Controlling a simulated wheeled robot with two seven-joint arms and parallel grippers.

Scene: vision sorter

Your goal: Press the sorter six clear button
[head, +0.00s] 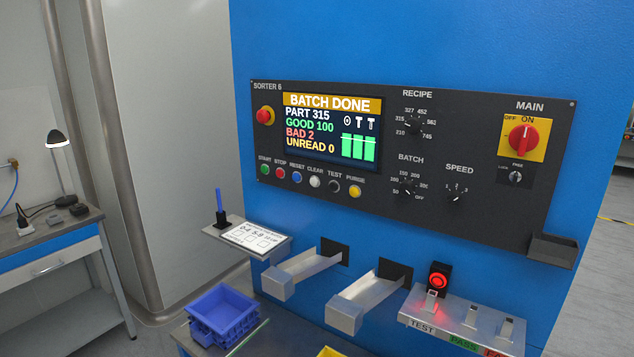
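The sorter 6 panel (400,230) is a dark plate on a blue cabinet, labelled SORTER 6 at its top left. The clear button (315,182) is white-grey, under the label CLEAR, in the button row below the screen. The screen (332,128) reads BATCH DONE, part 315, good 100, bad 2, unread 0. Neither of my grippers shows in the head view.
Beside the clear button are the blue reset button (297,177) and the black test button (334,187). Two metal chutes (300,272) stick out below the panel. A small shelf (247,238) holds a card. A blue bin (224,312) stands lower left.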

